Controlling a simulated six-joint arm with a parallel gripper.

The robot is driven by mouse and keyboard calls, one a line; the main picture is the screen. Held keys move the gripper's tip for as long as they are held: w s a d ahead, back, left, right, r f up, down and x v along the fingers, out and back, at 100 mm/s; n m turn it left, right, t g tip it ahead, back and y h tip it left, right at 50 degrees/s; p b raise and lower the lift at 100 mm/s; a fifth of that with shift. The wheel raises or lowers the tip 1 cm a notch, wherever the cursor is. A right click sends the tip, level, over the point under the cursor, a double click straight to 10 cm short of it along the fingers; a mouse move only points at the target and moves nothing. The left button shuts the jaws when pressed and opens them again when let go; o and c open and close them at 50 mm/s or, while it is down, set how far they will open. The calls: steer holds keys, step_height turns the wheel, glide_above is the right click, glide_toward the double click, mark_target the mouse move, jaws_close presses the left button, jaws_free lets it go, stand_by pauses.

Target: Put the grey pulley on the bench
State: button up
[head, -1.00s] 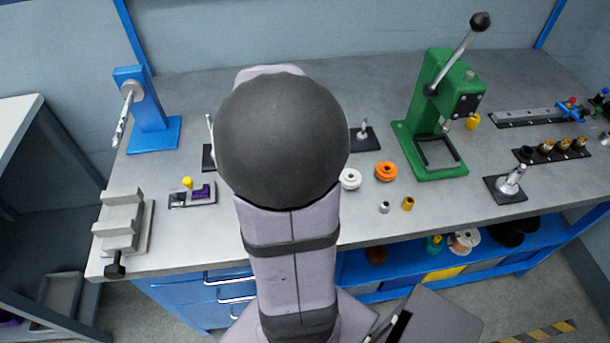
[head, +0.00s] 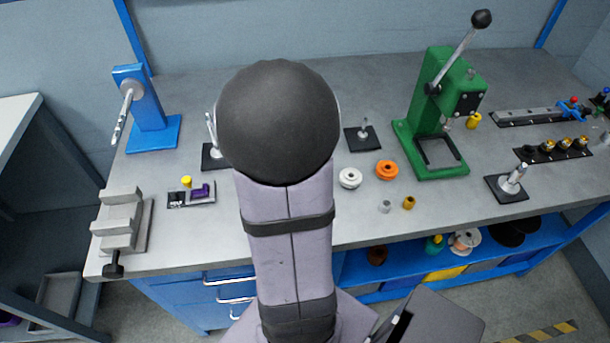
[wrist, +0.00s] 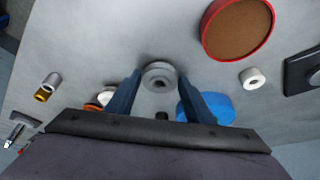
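The grey pulley (wrist: 160,76) shows in the wrist view between the tips of my two blue fingers. My gripper (wrist: 160,75) appears shut on it, with a fingertip against each side. The pulley's round face with its central hole is towards the camera. I cannot tell whether its underside touches the bench (head: 300,75). In the head view my arm hides both the gripper and the grey pulley.
Near the gripper in the wrist view are a red-rimmed round tray (wrist: 240,58), a blue round object (wrist: 215,106) and a small white ring (wrist: 252,77). White (head: 349,178) and orange (head: 386,169) pulleys lie left of the green press (head: 432,120). A blue stand (head: 150,125) is at left.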

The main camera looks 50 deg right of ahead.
steer(key=shift+o, duration=0.9)
steer(key=shift+r, duration=0.1)
steer(key=shift+a+r, duration=0.1)
steer(key=shift+r, duration=0.45)
steer(key=v, duration=1.1)
steer(key=shift+a, duration=0.15)
